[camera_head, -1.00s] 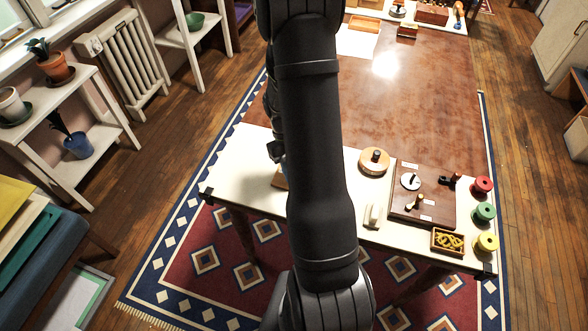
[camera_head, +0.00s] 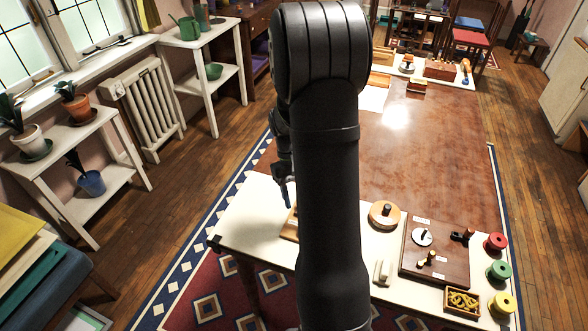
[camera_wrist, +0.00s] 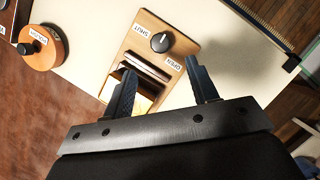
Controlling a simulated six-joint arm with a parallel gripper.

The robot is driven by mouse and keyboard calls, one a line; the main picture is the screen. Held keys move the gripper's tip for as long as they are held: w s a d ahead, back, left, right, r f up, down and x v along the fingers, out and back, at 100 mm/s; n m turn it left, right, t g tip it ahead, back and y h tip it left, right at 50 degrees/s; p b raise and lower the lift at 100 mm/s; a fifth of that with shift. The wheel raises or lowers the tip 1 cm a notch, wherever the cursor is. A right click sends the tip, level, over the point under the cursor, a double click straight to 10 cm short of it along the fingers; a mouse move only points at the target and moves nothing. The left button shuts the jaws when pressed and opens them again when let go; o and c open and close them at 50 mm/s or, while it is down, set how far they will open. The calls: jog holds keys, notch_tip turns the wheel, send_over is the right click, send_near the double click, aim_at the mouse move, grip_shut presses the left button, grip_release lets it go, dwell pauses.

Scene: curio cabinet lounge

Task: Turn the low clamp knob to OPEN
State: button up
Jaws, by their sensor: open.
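A black knob (camera_wrist: 161,42) with a white mark sits on a small wooden board (camera_wrist: 187,46) in the wrist view. The board has a SHUT label (camera_wrist: 140,30) on one side of the knob and an OPEN label (camera_wrist: 173,64) on the other. I cannot tell surely which label the mark points to. My gripper (camera_wrist: 161,70) is open and empty, its fingers apart over the board's slotted part, short of the knob. In the head view the board (camera_head: 290,226) shows only partly at the white strip's left; my arm hides the rest and the knob.
A round wooden disc with a dark knob (camera_head: 384,214) stands to the right. Beyond it are a brown panel with levers (camera_head: 436,262), a yellow-filled tray (camera_head: 462,302) and red, green and yellow spools (camera_head: 497,242). The brown tabletop (camera_head: 420,150) behind is largely clear.

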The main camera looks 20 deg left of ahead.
jog(key=v, duration=0.8)
jog(key=shift+r, duration=0.2)
jog(key=shift+w+f, duration=0.1)
jog(key=x, duration=1.7)
jog(key=shift+f, duration=0.15)
jog(key=shift+s+d+f, duration=0.1)
jog(key=shift+s+f, duration=0.1)
jog(key=shift+s, duration=0.05)
jog(key=shift+w+r+m+g, duration=0.2)
jog(key=shift+m+g, duration=0.1)
jog(key=shift+m, duration=0.5)
jog(key=m+y, duration=0.1)
jog(key=m, duration=0.2)
jog(key=m+g+y, duration=0.1)
jog(key=m+y, duration=0.1)
jog(key=m, duration=0.2)
jog(key=shift+d, duration=0.15)
jog(key=m, duration=0.2)
jog(key=m+y, duration=0.1)
jog(key=m, duration=0.1)
jog(key=shift+d+y, duration=0.1)
jog(key=shift+y, duration=0.2)
jog(key=m+t+y, duration=0.1)
jog(key=m, duration=0.3)
